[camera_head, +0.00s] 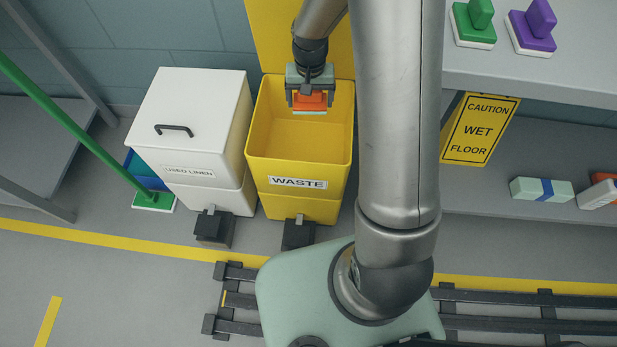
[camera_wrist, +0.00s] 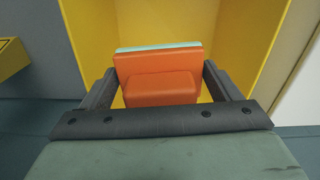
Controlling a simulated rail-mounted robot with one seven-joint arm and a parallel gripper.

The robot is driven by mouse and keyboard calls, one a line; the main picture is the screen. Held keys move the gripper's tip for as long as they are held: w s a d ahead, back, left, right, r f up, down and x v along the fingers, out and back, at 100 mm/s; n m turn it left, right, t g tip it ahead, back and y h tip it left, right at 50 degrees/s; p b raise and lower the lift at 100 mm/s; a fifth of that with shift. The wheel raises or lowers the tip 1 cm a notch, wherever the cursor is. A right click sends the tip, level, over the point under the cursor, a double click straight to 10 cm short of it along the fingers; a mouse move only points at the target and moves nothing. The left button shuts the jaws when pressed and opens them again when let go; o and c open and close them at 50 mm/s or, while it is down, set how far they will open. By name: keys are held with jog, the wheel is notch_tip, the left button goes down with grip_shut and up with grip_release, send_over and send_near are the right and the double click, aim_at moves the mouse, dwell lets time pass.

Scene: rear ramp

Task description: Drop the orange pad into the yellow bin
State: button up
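The orange pad (camera_head: 313,102) has an orange block on top and a pale teal face below. It is between the fingers of my gripper (camera_head: 309,104), which is shut on it. The pad hangs above the opening of the yellow bin (camera_head: 300,158), near its back side. The bin is labelled WASTE and its yellow lid (camera_head: 268,35) stands open behind. In the wrist view, the pad (camera_wrist: 160,75) lies between the two dark fingers of my gripper (camera_wrist: 160,72), with yellow bin walls (camera_wrist: 235,45) around it. The bin's floor is largely hidden.
A closed white USED LINEN bin (camera_head: 200,115) stands left of the yellow bin. A green-handled tool (camera_head: 155,200) leans at the left.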

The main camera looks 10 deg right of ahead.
jog(key=shift+o, duration=1.2)
jog(key=shift+r, duration=0.15)
notch_tip(320, 180, up, 17)
jog(key=p, duration=0.3)
jog(key=shift+p, duration=0.3)
jog(key=shift+r, duration=0.15)
jog(key=s+r+n+p, duration=0.1)
jog(key=s+r+p, duration=0.7)
jog(key=s, duration=0.4)
jog(key=s+a+r+n+p, duration=0.1)
jog(key=s+r+n+p, duration=0.1)
jog(key=s+r+p, duration=0.7)
jog(key=s+r, duration=0.1)
jog(key=s, duration=0.2)
jog(key=shift+s, duration=0.2)
